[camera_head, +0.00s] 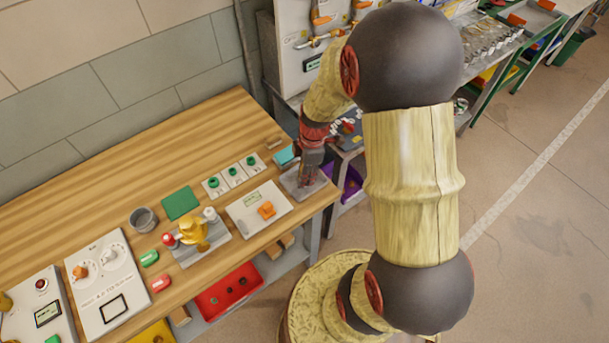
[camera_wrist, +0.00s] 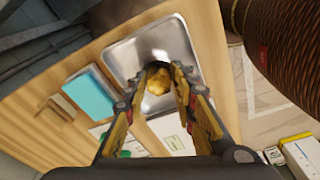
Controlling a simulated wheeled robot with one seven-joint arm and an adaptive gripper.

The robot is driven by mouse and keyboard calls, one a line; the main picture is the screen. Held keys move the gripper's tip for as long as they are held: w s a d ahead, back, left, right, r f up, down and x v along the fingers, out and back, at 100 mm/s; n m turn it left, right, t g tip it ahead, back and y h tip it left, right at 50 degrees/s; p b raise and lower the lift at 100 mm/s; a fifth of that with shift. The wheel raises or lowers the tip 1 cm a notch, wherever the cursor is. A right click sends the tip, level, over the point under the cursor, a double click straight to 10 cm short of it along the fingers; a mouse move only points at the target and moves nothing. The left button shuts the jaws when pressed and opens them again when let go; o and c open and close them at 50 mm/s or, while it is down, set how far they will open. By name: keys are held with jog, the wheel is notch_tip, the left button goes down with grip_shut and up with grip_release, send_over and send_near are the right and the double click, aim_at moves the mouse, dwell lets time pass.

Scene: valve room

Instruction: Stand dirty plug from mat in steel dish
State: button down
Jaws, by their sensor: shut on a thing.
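My gripper (camera_head: 306,180) is over the steel dish (camera_head: 291,182) at the right end of the wooden bench. In the wrist view my gripper (camera_wrist: 158,82) is shut on a yellow-brown, blotchy plug (camera_wrist: 158,88), held between the fingertips. The shallow steel dish (camera_wrist: 128,58) lies beneath and around the plug in that view. I cannot tell whether the plug touches the dish floor, or whether it is upright. The plug is not distinguishable in the head view. A flat green square, perhaps the mat (camera_head: 180,203), lies bare on the bench.
A teal block (camera_head: 285,155) lies beside the dish, toward the wall. A white board with an orange part (camera_head: 266,210) and small cards with green rings (camera_head: 232,173) are left of it. A brass valve (camera_head: 192,230) and a grey cup (camera_head: 143,219) stand farther left.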

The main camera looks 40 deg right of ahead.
jog(key=shift+s+a+f, duration=0.1)
jog(key=shift+s+f, duration=0.25)
jog(key=shift+f, duration=0.35)
jog(key=c, duration=1.8)
grip_release()
jog(key=shift+c, duration=0.2)
jog(key=shift+o, duration=1.3)
jog(key=shift+w+f, duration=0.15)
jog(key=shift+w, duration=0.15)
jog(key=shift+o, duration=1)
jog(key=shift+w+r, duration=0.1)
jog(key=shift+r, duration=0.3)
jog(key=shift+r+p, duration=0.35)
jog(key=shift+w+r+p, duration=0.1)
jog(key=shift+r+p, duration=2.15)
jog(key=shift+r, duration=1.45)
